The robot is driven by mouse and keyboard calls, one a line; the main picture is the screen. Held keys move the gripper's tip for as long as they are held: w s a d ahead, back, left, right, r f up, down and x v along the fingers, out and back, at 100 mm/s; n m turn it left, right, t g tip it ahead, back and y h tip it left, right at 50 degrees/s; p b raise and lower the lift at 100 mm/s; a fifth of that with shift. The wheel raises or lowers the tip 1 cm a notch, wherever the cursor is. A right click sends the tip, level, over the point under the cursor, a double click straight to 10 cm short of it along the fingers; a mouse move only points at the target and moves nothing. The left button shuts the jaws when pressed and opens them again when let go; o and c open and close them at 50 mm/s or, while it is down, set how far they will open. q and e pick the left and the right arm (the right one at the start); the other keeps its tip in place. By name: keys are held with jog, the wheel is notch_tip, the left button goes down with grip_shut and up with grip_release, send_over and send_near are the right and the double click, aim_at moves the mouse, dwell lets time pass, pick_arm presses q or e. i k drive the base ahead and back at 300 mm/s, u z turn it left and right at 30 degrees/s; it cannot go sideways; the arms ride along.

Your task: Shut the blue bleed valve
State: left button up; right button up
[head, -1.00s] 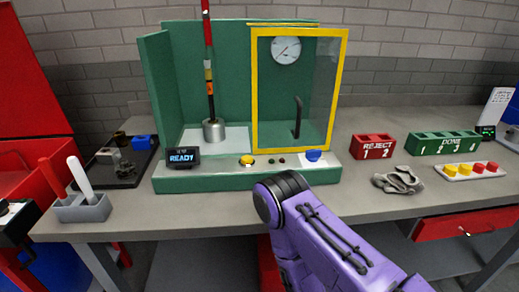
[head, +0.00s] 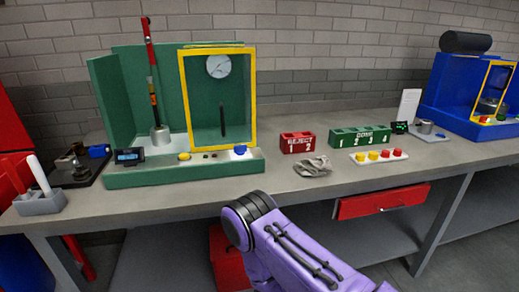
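The blue bleed valve (head: 240,150) is a small blue knob on the right end of the front ledge of the green test stand (head: 125,180). It is too small to tell how its handle is set. A purple arm link of mine rises from the lower right and ends in a dark round joint in front of the bench, below the valve and apart from it. No gripper fingers show, so neither gripper is in view.
A yellow-framed clear door (head: 252,100) stands above the valve. A yellow button (head: 184,156) and a small display (head: 129,156) share the ledge. Red REJECT (head: 297,142) and green DONE (head: 360,138) racks and a grey cloth (head: 312,167) lie to the right. An open red drawer (head: 382,203) juts out below.

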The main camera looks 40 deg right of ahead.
aim_at(240, 150)
jog(key=z, duration=1.5)
